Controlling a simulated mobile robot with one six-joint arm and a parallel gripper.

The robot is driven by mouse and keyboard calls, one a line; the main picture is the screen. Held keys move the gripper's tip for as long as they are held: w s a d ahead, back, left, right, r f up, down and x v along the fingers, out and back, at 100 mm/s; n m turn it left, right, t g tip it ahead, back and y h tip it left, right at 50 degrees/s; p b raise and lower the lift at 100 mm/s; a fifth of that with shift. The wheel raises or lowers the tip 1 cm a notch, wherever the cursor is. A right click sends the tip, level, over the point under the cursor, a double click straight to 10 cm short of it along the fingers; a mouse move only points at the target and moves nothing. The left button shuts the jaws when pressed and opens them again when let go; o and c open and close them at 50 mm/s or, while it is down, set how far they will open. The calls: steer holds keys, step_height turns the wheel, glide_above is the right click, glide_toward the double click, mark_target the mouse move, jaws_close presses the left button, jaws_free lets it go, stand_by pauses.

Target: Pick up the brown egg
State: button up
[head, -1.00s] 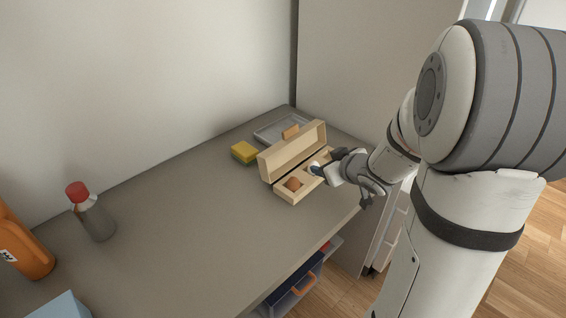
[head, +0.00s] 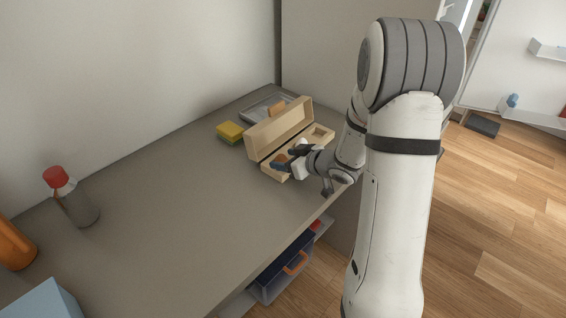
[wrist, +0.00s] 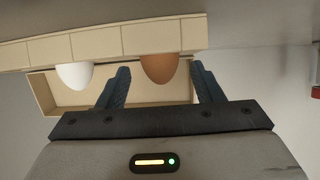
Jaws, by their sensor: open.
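The brown egg (wrist: 160,68) shows in the wrist view between the two fingers of my gripper (wrist: 161,67), with a gap on each side. In the head view the egg (head: 281,159) is partly covered by my gripper (head: 288,160). My gripper is open at the near end of the wooden egg box. The egg sits in a compartment of this pale box (head: 267,137), whose lid stands open; the box (wrist: 100,42) also shows in the wrist view. A white egg (wrist: 75,74) is in the box, outside the left finger.
A yellow sponge (head: 231,133) and a grey tray (head: 262,108) lie behind the box. A red-capped bottle (head: 72,200), an orange bottle (head: 14,246) and a light blue box (head: 50,303) stand at the left. The middle of the counter (head: 170,200) is clear.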

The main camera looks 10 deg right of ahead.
steer(key=shift+c, duration=0.4)
steer(key=c, duration=0.7)
steer(key=shift+o, duration=0.2)
